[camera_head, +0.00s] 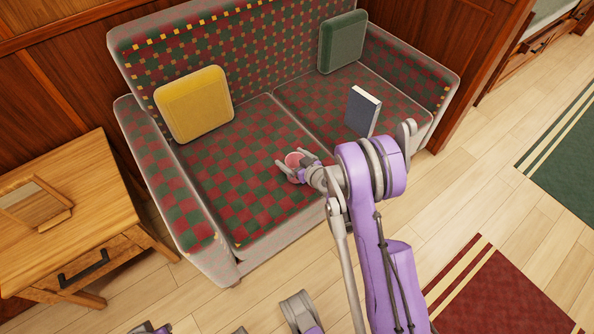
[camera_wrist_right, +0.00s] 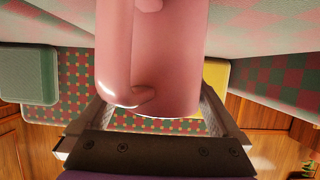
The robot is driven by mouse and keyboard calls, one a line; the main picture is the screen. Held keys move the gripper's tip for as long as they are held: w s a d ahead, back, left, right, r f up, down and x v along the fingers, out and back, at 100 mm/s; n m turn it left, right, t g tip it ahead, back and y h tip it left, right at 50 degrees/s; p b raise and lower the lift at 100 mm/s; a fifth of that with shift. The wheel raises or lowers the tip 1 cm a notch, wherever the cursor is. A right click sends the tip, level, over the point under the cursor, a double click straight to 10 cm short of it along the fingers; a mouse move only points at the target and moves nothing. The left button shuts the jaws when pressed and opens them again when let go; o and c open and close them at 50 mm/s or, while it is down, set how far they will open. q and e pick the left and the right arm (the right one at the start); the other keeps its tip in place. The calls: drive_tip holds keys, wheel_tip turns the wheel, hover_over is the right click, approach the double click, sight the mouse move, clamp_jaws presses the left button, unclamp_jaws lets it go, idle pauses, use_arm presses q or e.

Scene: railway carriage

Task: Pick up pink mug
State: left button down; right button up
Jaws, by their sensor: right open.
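The pink mug (camera_head: 293,159) is on the checkered seat of the sofa (camera_head: 250,215), near the middle of the seat. In the head view it is small and partly hidden by my right gripper (camera_head: 291,169), which reaches it from the right. In the right wrist view the mug (camera_wrist_right: 170,60) fills the upper middle, with its handle at the left. The jaws of my right gripper (camera_wrist_right: 158,112) are open, one finger on each side of the mug. I cannot tell whether either finger touches it. I do not see my left gripper.
A yellow cushion (camera_head: 194,104) and a green cushion (camera_head: 342,41) lean on the sofa back. A dark blue book (camera_head: 362,112) stands on the right seat. A wooden side table (camera_head: 85,190) stands to the left. The floor in front is mostly clear, with a red rug (camera_head: 505,300).

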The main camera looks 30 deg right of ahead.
drive_tip(key=c, duration=1.5)
drive_tip(key=shift+r, duration=0.1)
